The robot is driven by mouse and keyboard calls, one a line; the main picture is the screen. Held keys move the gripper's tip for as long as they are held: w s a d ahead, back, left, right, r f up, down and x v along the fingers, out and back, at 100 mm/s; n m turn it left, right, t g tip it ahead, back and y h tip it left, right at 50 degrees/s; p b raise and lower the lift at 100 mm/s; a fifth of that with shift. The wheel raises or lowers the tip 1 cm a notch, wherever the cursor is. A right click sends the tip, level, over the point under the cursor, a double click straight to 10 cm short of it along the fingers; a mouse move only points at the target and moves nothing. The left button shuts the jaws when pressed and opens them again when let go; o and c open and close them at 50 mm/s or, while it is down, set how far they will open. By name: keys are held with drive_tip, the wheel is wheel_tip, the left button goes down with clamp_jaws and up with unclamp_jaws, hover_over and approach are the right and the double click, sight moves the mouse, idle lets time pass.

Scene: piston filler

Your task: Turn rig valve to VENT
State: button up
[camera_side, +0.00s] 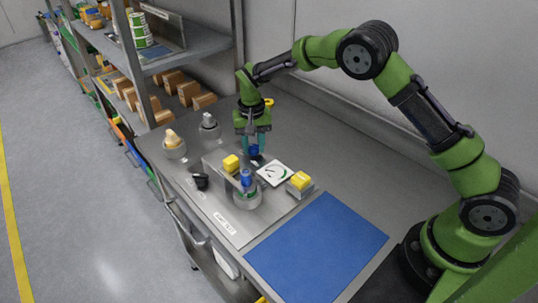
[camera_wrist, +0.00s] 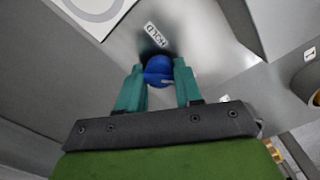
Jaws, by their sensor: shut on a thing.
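My gripper (camera_side: 254,148) reaches down over the back of the metal rig plate (camera_side: 220,215). In the wrist view its teal fingers (camera_wrist: 158,74) are closed on both sides of a round blue valve knob (camera_wrist: 158,66). The blue knob also shows low between the fingers in the side view (camera_side: 254,151). A small pale label (camera_wrist: 156,34) with dark letters lies just beyond the knob; it seems to read HOLD, turned over. I see no VENT label. The knob's pointer direction is not clear, as the fingers cover part of it.
A blue mat (camera_side: 318,250) lies in front. Shelving (camera_side: 190,45) rises at the left.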

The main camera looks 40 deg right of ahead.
sight(256, 147)
drive_tip(key=o, duration=1)
drive_tip(key=shift+o, duration=0.2)
wheel_tip(256, 147, up, 17)
drive_tip(key=s+d+r+n+t+y, duration=0.1)
drive_tip(key=s+r+t, duration=0.2)
drive_tip(key=s, duration=1.1)
drive_tip(key=s+d+r+n+t+y, duration=0.1)
drive_tip(key=s+d+r+t, duration=0.1)
drive_tip(key=s, duration=1.3)
drive_tip(key=shift+r+t, duration=0.45)
drive_tip(key=shift+t, duration=0.65)
